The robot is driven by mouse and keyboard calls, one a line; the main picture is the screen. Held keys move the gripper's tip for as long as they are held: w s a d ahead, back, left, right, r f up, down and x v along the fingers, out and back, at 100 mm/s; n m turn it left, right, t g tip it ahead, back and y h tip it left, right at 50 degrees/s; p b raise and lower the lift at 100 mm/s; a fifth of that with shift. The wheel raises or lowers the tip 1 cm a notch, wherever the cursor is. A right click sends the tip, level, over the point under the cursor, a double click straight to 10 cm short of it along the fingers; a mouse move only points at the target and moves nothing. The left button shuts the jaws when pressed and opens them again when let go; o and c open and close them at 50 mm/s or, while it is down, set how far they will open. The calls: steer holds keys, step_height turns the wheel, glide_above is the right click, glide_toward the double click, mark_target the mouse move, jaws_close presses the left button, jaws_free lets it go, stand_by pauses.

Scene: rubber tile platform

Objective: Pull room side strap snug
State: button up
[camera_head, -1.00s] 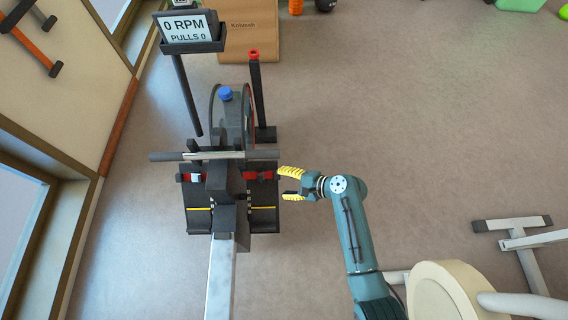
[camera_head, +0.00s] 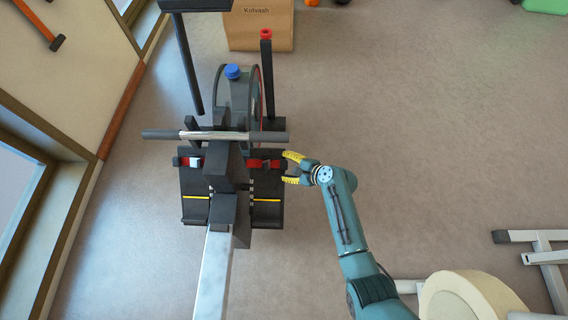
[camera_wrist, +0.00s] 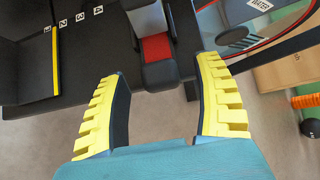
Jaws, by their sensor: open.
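The rowing machine has two footplates with red straps. The room side strap (camera_head: 255,163) crosses the right footplate (camera_head: 267,190), and its dark end reaches that plate's outer edge. In the wrist view a short red part of the strap (camera_wrist: 155,47) shows between a grey buckle (camera_wrist: 146,18) and a dark end piece (camera_wrist: 160,74). My gripper (camera_head: 288,168) is just right of the strap's outer end. In the wrist view its yellow fingers (camera_wrist: 159,72) are open, with the dark end piece ahead, between the fingertips; I see no contact.
The window side strap (camera_head: 192,161) lies on the left footplate. The handle bar (camera_head: 215,136) crosses above both plates. A post with a red top (camera_head: 267,75) stands behind the right plate. A cream round machine part (camera_head: 470,298) is at lower right; the floor right of my gripper is clear.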

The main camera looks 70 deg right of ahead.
steer(key=shift+x, duration=0.75)
steer(key=shift+s, duration=0.1)
jaws_close()
steer(key=s, duration=0.2)
steer(key=s+d+p, duration=0.1)
steer(key=s, duration=0.2)
steer(key=shift+d+f, duration=0.1)
steer(key=shift+d, duration=0.1)
steer(key=shift+c, duration=2)
jaws_free()
steer(key=o, duration=0.4)
steer(key=shift+s+d, duration=0.15)
